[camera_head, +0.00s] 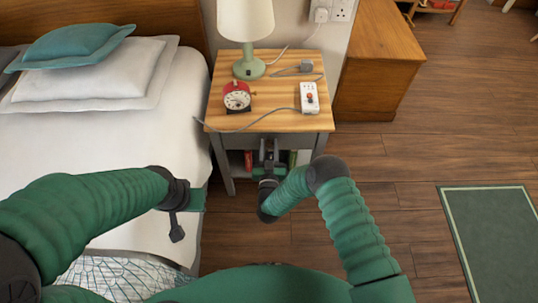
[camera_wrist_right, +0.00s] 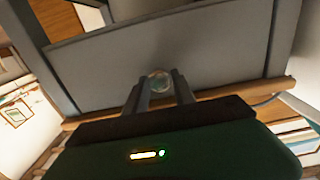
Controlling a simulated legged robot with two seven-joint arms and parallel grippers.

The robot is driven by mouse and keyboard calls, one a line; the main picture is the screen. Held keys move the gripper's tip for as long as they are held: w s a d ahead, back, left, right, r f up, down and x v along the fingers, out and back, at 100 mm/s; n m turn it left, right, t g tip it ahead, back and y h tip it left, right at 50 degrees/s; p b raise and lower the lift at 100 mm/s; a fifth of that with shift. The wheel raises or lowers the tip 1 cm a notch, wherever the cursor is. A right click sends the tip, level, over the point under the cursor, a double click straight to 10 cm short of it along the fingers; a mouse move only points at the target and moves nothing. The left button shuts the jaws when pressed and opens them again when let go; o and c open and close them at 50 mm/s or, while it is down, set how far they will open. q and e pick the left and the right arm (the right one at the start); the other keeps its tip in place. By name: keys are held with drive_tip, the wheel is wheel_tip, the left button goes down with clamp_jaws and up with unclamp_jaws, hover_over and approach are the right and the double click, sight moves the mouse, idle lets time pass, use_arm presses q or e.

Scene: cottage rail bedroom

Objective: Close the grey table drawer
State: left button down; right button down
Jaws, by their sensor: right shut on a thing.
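The grey table drawer (camera_head: 302,142) is in the front of the bedside table, just under its wooden top (camera_head: 280,118). Its plain grey front (camera_wrist_right: 220,55) fills the middle of the right wrist view. I cannot tell whether it stands out from the frame. My right gripper (camera_head: 268,150) is at the drawer front, and its two fingers (camera_wrist_right: 159,88) are shut on the round, shiny drawer knob (camera_wrist_right: 160,81).
On the tabletop are a green lamp (camera_head: 249,68), a red alarm clock (camera_head: 237,97), a white socket strip (camera_head: 310,98) and a cable. The bed (camera_head: 150,130) is close on the left. A wooden cabinet (camera_head: 380,62) stands at right.

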drive_tip(key=shift+w+r, duration=0.1)
drive_tip(key=shift+r, duration=0.1)
drive_tip(key=c, duration=1.4)
unclamp_jaws()
drive_tip(key=shift+w, duration=0.1)
drive_tip(key=o, duration=0.3)
drive_tip(key=shift+f, duration=0.2)
drive_tip(key=shift+s, duration=0.35)
drive_tip(key=s+p, duration=0.6)
drive_tip(key=s, duration=1)
drive_tip(key=shift+s, duration=0.1)
